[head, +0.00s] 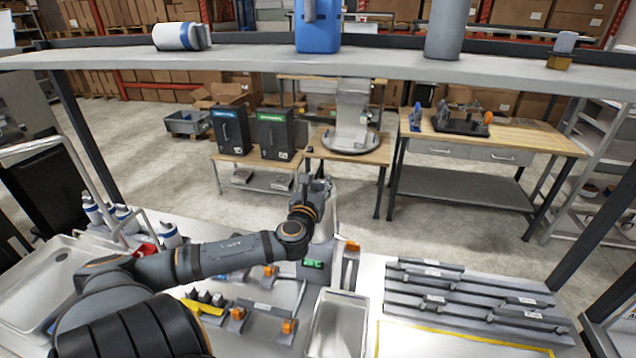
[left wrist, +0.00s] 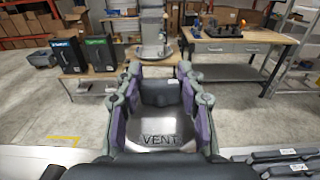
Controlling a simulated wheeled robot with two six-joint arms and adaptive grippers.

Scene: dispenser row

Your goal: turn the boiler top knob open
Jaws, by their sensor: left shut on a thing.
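The boiler's metal top (left wrist: 160,139) carries the word VENT in the left wrist view. A dark knob (left wrist: 160,92) with a small pale mark stands behind that word. My left gripper (left wrist: 160,78) has one purple-padded finger on each side of the knob and is shut on it. In the head view the left gripper (head: 316,188) is over the boiler (head: 326,227), at the back edge of the counter. The arm and gripper hide the knob and much of the boiler there. My right gripper is not in view.
A metal tray (head: 339,322) and dark rails (head: 460,296) lie to the right on the counter. Bottles (head: 169,234) stand at the left. A shelf (head: 250,62) spans above; the gap beneath it is open.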

